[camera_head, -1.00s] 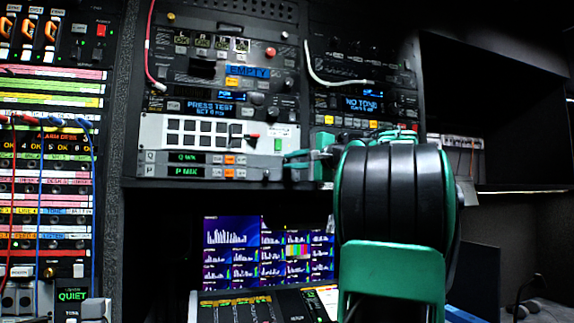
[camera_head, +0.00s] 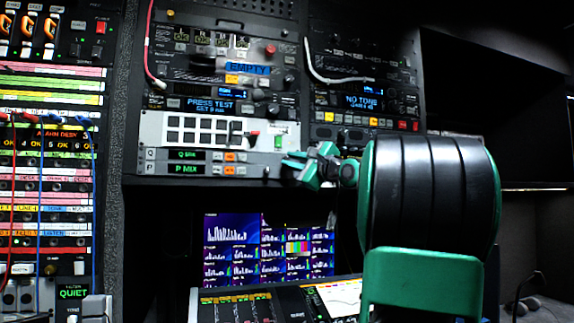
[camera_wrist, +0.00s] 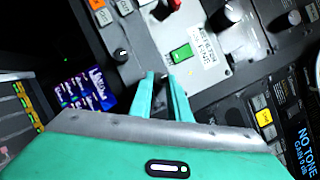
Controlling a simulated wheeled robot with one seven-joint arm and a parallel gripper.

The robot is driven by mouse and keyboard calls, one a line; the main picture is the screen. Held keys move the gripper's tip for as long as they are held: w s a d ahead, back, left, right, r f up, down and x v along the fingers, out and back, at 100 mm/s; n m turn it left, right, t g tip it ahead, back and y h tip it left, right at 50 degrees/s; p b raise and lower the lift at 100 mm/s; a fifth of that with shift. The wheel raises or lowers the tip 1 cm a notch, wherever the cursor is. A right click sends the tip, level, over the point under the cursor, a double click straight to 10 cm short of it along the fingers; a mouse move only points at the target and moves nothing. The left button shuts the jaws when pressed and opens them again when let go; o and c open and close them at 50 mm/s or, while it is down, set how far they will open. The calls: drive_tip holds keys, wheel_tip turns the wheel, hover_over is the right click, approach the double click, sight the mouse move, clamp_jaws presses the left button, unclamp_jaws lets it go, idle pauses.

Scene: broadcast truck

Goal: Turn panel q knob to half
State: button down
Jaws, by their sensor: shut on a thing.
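The panel Q strip (camera_head: 160,155) is a thin grey row above the P strip (camera_head: 160,169) in the head view. Its green display (camera_head: 187,155) starts with Q; the rest is too small to read surely. My green gripper (camera_head: 287,162) is at the strip's right end. In the wrist view my gripper (camera_wrist: 161,80) has its two fingers nearly together, shut on the panel Q knob, which they mostly hide. A dark knob (camera_wrist: 121,55) on the neighbouring strip stands free just left of the fingers.
A white button panel (camera_head: 205,130) is above the strips. Monitors (camera_head: 268,250) and a console (camera_head: 285,303) are below.

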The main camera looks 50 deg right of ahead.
drive_tip(key=shift+w+f, duration=0.1)
drive_tip(key=shift+f, duration=0.25)
drive_tip(key=c, duration=1.7)
unclamp_jaws()
drive_tip(key=shift+o, duration=0.2)
drive_tip(key=shift+r, duration=0.15)
drive_tip(key=v, duration=1)
drive_tip(key=shift+s, duration=0.35)
